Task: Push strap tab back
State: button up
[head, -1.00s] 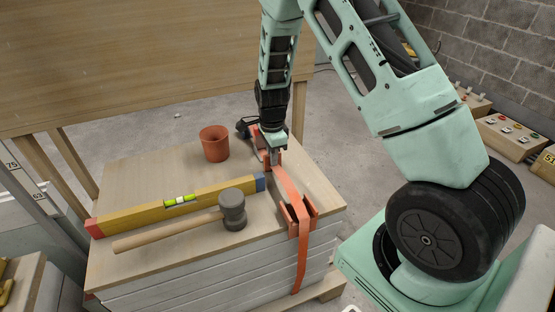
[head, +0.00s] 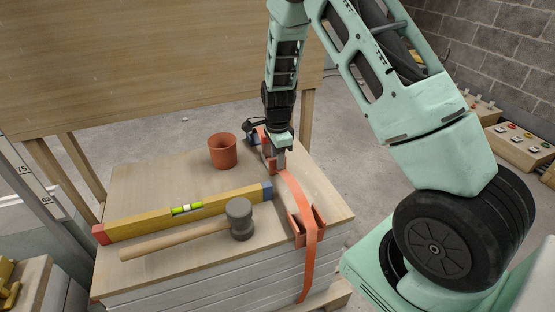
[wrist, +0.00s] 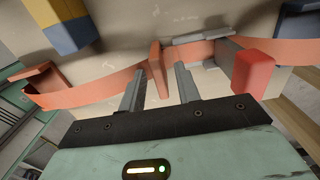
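The orange strap (head: 300,198) runs over the top of the stack of boards and down its front side. In the wrist view the strap (wrist: 95,95) crosses the picture, and an orange strap tab (wrist: 155,66) stands up from it. My gripper (wrist: 161,72) is open, one finger on each side of the tab, with gaps visible; contact is not clear. In the head view my gripper (head: 279,163) points down at the strap near the far edge of the boards and hides part of it. A red-ended grey buckle part (wrist: 252,72) lies right of the fingers.
A yellow level (head: 150,220), a mallet (head: 240,218) and a terracotta pot (head: 222,151) stand left of the strap on the board top (head: 150,180). An orange corner piece (head: 318,215) sits under the strap at the front edge. Bare board lies around the pot.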

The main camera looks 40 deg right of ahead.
notch_tip(320, 180, up, 16)
jog(key=p, duration=0.2)
jog(key=shift+r, duration=0.2)
jog(key=shift+a, duration=0.1)
dwell(0.3)
jog(key=s+a+r+n+p, duration=0.2)
jog(key=s+a+r+n, duration=0.15)
jog(key=a, duration=0.25)
jog(key=s+a+r+n+y+p, duration=0.1)
jog(key=s+a+r+n+p, duration=0.1)
jog(key=s+a+r+n, duration=0.3)
jog(key=s+a+r+n+p, duration=0.1)
jog(key=a+n+p, duration=0.15)
jog(key=a, duration=0.45)
jog(key=s+a+r+n+p, duration=0.2)
jog(key=s+a+r+n, duration=0.1)
jog(key=s+n, duration=0.6)
jog(key=s+a+r+n+p, duration=0.3)
jog(key=s+a+r+n, duration=0.1)
jog(key=s+n, duration=0.5)
jog(key=s+a, duration=0.1)
jog(key=s, duration=0.1)
jog(key=shift+s+a, duration=0.15)
jog(key=shift+s, duration=0.25)
